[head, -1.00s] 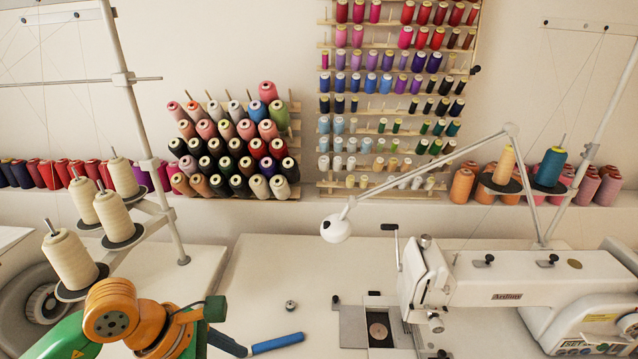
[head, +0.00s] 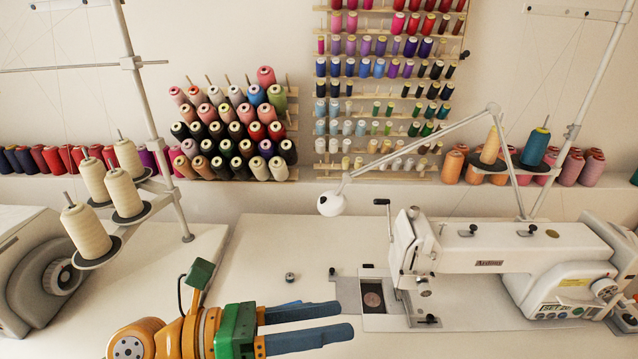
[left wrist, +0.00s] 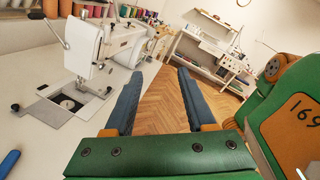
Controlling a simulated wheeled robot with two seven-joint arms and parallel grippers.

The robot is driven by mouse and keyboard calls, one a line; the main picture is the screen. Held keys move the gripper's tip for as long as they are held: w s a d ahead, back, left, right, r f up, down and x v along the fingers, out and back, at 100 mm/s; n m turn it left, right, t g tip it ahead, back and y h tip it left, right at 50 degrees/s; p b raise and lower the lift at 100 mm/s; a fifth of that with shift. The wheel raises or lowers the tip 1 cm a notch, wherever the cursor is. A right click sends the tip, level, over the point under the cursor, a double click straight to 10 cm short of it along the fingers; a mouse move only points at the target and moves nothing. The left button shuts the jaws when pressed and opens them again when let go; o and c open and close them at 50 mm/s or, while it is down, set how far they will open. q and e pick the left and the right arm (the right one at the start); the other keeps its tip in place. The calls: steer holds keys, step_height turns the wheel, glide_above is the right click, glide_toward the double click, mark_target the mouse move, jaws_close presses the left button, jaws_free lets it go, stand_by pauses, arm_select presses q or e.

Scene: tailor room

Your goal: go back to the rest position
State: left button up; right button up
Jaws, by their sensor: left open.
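My left gripper (head: 346,319) is at the bottom of the head view, above the front of the white sewing table (head: 255,255). Its two dark blue fingers point right, apart and with nothing between them. In the left wrist view the open fingers (left wrist: 160,74) point out over the wooden floor (left wrist: 165,105), beside the table's edge. My right gripper is in neither current view.
The white sewing machine (head: 490,248) stands right of my left gripper. A small metal bobbin (head: 290,276) lies on the table. A thread stand with cream cones (head: 84,231) rises at left. A blue rod-like object (left wrist: 8,163) shows at the wrist view's left edge.

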arm_select(q)
steer(key=w+a+r+n+t+h, duration=0.1)
steer(key=w+a+r+n+t, duration=0.1)
steer(key=r+n+t, duration=0.3)
steer(key=w+a+r+n+t+h, duration=0.1)
steer(key=w+a+r+n+t, duration=0.15)
steer(key=n+t, duration=0.35)
steer(key=w+a+f+n+t+y, duration=0.3)
steer(key=w+a+n+t+y, duration=0.3)
steer(key=n+y, duration=0.65)
steer(key=a+f+n+g+y, duration=0.4)
steer(key=a+f+n+y, duration=0.4)
steer(key=f+n, duration=0.6)
steer(key=s+d+f+n+g+h, duration=0.15)
steer(key=s+f+n+g, duration=0.55)
steer(key=s+f+g, duration=0.9)
steer(key=s+f+t, duration=0.1)
steer(key=s+f, duration=0.2)
steer(key=f, duration=0.6)
steer(key=s+f+t, duration=0.1)
steer(key=s+f, duration=0.2)
steer(key=f, duration=0.6)
steer(key=s+a+f+g+p, duration=0.1)
steer(key=s+a+f, duration=0.1)
steer(key=s+f, duration=0.7)
steer(key=s+m, duration=0.1)
steer(key=s, duration=0.2)
steer(key=shift+a+f, duration=0.15)
steer(key=shift+f, duration=0.1)
